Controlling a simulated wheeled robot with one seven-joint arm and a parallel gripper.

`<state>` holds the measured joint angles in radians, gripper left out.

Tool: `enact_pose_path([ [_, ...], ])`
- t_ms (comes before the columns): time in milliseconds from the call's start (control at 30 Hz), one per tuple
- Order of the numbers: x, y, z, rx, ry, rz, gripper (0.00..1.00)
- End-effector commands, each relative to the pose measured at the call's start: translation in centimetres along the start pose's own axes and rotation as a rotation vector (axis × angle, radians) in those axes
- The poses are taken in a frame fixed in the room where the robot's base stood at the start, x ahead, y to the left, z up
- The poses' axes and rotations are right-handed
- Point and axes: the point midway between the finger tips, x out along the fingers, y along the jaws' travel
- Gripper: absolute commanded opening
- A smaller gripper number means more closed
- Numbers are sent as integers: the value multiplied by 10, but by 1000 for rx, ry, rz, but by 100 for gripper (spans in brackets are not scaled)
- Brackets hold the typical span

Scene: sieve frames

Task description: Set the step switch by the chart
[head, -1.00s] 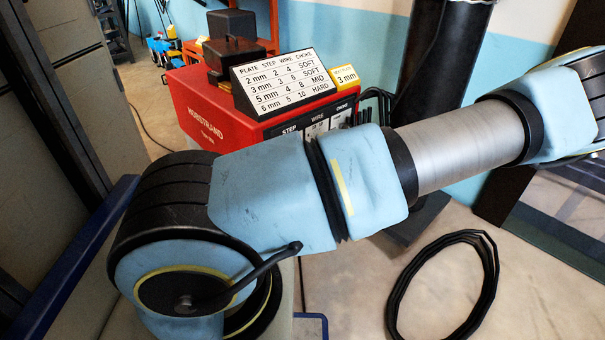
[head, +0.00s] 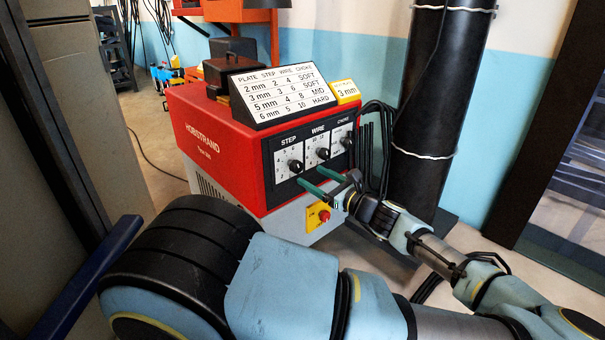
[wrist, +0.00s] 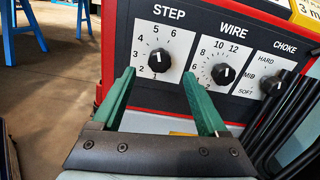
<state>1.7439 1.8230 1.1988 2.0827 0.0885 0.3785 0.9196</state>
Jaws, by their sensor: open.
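The STEP switch is a round black knob with a white mark on a white dial, left on the panel; it shows in the head view (head: 296,166) and the wrist view (wrist: 159,61). Its mark seems to point up, near 5, but is small. The chart (head: 287,87) on the red machine has a 3 mm row reading step 3, wire 6, SOFT. A yellow tag (head: 345,91) beside it reads 3 mm. My gripper (head: 312,176) is open and empty before the panel. In the wrist view its green fingers (wrist: 159,75) straddle the STEP knob's line, seemingly short of it.
The WIRE knob (wrist: 223,74) is close right of my right finger, with the CHOKE knob (wrist: 272,84) beyond. A red button on a yellow plate (head: 319,214) is below the panel. Black cables (head: 375,130) hang at the machine's right, near a black column (head: 430,110).

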Motion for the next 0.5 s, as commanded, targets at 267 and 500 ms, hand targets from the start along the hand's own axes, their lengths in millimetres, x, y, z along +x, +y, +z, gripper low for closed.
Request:
enact_pose_path([
  [267, 43, 1, -1, -1, 0, 3, 76],
  [500, 53, 0, 0, -1, 1, 1, 76],
])
